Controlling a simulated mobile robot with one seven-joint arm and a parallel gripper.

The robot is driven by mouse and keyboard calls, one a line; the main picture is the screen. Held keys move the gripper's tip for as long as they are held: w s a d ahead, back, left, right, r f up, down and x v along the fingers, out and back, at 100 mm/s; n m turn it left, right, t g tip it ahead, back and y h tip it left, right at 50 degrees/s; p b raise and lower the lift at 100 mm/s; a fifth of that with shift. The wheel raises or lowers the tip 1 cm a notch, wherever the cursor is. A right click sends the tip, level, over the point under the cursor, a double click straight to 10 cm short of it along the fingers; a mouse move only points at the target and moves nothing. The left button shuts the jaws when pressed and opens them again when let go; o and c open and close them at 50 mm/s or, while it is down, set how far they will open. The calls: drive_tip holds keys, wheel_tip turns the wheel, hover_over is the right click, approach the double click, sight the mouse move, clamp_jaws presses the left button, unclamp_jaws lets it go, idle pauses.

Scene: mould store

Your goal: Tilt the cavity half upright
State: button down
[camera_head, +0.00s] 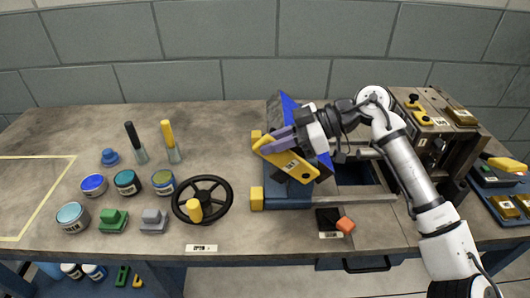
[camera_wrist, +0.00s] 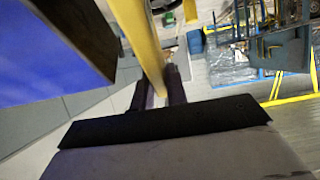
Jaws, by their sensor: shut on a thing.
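The cavity half appears to be the tilted blue block (camera_head: 287,106) on the low blue bed (camera_head: 284,201). It leans, neither flat nor fully upright. A yellow bar (camera_head: 300,170) with a white label slants across its front. My gripper (camera_head: 275,143) is shut on this bar near its upper left end. In the wrist view the yellow bar (camera_wrist: 138,40) runs between the fingers of my gripper (camera_wrist: 160,90), and the blue face (camera_wrist: 45,55) fills the upper left. My gripper and arm hide part of the block and bed.
A black handwheel (camera_head: 203,178) and several jars stand left of the bed. Yellow blocks (camera_head: 257,198) sit at its left edge. A black pad and an orange piece (camera_head: 345,225) lie in front. A brown cabinet (camera_head: 458,150) stands at right. The back left tabletop is clear.

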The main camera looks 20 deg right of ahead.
drive_tip(key=d+y, duration=0.1)
drive_tip(key=s+d+r+t+y+b, duration=0.1)
drive_tip(key=d+y, duration=0.1)
drive_tip(key=d+r+y+b, duration=0.1)
drive_tip(key=d+y, duration=0.1)
drive_tip(key=shift+s+d+t, duration=0.1)
drive_tip(key=shift+s+t, duration=0.1)
drive_tip(key=shift+t, duration=0.1)
drive_tip(key=shift+s+d+r+t+y+b, duration=0.1)
drive_tip(key=shift+s+d+t+y+b, duration=0.1)
drive_tip(key=shift+d+y+b, duration=0.45)
drive_tip(key=shift+s+d+r+t+y+b, duration=0.15)
drive_tip(key=shift+d+y+b, duration=0.25)
drive_tip(key=shift+d+y, duration=0.45)
drive_tip(key=shift+s+d+f+t+y+b, duration=0.1)
drive_tip(key=shift+s+d+t+y+b, duration=0.15)
drive_tip(key=shift+d+y+b, duration=0.5)
drive_tip(key=shift+a+r, duration=0.1)
drive_tip(key=c, duration=1.5)
unclamp_jaws()
drive_tip(key=shift+s, duration=0.1)
drive_tip(key=shift+o, duration=0.5)
